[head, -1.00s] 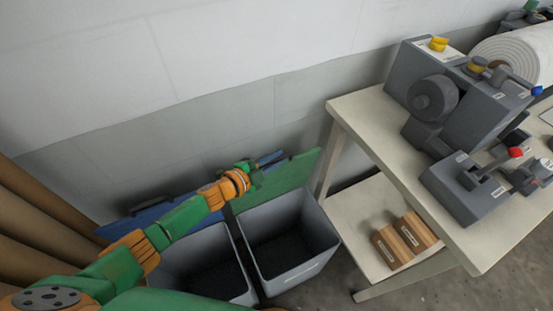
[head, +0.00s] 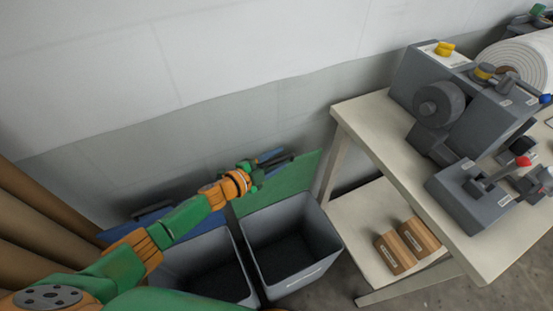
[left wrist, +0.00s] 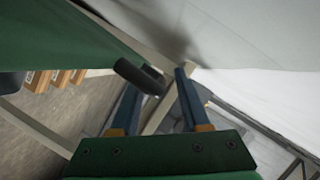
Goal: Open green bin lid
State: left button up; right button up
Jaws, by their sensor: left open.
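The green lid (head: 287,187) stands raised and leaning back behind the right-hand grey bin (head: 293,270), whose dark inside shows. In the left wrist view the lid (left wrist: 60,35) fills the upper left. A short dark bar (left wrist: 130,72), which looks like its handle, sticks out from it close to my fingers. My left gripper (head: 274,160) is open at the lid's upper left edge. In the left wrist view its two blue fingers (left wrist: 158,85) are apart, with the bar by the left fingertip. I cannot tell whether they touch. My right gripper is not in view.
A blue lid (head: 150,217) stands behind the left-hand bin (head: 215,283), partly hidden by my arm. A pale table (head: 370,125) with a grey press (head: 470,105) stands at the right. Wooden blocks (head: 397,252) lie on its lower shelf. The grey wall is close behind the lids.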

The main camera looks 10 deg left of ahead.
pick_arm(q)
jog(key=p+v, duration=0.1)
jog(key=v, duration=0.6)
jog(key=shift+s+a, duration=0.1)
jog(key=shift+s, duration=0.05)
